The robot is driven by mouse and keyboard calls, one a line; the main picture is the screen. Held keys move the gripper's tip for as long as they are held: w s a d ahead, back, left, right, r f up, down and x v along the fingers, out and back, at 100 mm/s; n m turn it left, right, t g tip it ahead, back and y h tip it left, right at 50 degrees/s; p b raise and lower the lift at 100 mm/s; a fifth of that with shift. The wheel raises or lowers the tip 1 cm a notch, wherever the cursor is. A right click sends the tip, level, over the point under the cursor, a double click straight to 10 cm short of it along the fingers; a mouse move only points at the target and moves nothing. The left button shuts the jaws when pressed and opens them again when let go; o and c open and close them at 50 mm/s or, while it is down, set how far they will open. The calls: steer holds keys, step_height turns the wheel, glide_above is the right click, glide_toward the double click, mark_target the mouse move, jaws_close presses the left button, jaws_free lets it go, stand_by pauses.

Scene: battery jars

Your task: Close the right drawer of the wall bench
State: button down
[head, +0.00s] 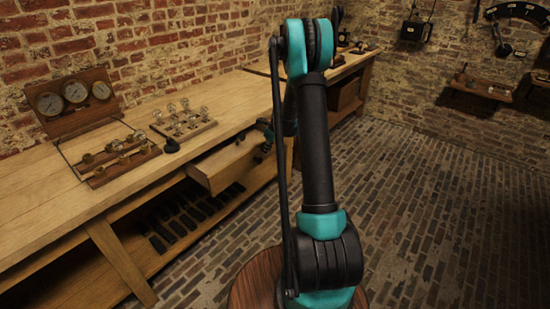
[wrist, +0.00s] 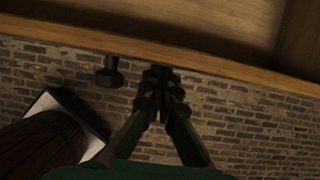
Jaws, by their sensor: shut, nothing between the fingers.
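The wall bench (head: 45,215) runs along the brick wall at the left in the head view. A dark knob (wrist: 110,75) sticks out from the front, left of my gripper. My gripper (wrist: 163,76) is shut and empty, its tips at or close to the front; contact cannot be told.
A gauge panel (head: 75,98), a tray with brass parts (head: 115,160) and a board with glass jars (head: 183,125) stand on the bench top. Dark items lie on the lower shelf (head: 150,265). The brick floor (head: 430,210) at the right is clear.

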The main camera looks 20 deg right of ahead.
glide_above(246, 149)
steer(key=shift+a, duration=0.1)
steer(key=shift+s, duration=0.15)
stand_by(0.5)
